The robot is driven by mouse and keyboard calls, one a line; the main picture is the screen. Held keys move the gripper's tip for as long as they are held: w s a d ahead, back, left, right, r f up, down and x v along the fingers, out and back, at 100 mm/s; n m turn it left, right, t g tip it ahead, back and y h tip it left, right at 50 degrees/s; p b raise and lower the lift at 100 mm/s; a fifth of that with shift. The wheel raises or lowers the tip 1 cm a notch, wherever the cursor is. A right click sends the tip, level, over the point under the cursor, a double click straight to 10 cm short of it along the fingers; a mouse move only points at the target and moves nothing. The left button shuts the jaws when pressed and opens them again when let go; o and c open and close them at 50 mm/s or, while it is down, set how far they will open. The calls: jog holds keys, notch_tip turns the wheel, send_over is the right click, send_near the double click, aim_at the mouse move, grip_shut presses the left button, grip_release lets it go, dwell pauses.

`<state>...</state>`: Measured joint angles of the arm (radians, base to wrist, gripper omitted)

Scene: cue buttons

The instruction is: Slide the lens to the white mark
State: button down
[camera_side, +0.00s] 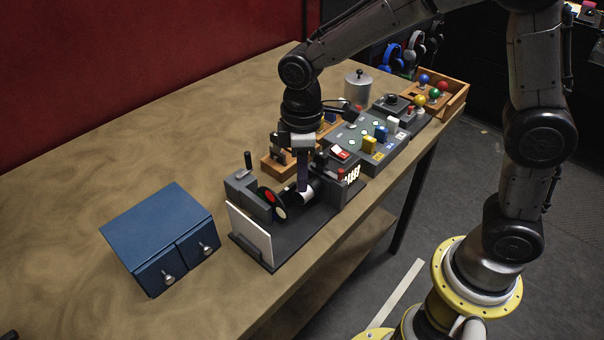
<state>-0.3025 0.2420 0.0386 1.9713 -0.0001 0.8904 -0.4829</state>
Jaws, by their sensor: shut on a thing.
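A dark bench unit (300,228) stands near the table's right edge. My gripper (302,178) points down over it and is shut on a purple upright piece, which appears to be the lens's handle. A dark round part with a pale face (307,194), probably the lens, sits just below the fingers; the fingers partly hide it. To its left is a black disc (271,203) with a red and a white spot. A white panel (250,236) stands at the unit's front left. I cannot make out which pale spot is the white mark.
A blue two-drawer cabinet (160,238) stands to the left. Behind the unit are a button panel (368,142), a metal canister (358,87) and a wooden tray with coloured balls (452,97). The table's left and back are clear.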

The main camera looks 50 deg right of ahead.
jog(key=shift+a+r, duration=0.1)
jog(key=shift+a, duration=0.8)
jog(key=c, duration=0.9)
grip_release()
jog(key=shift+o, duration=0.2)
notch_tip(320, 180, up, 14)
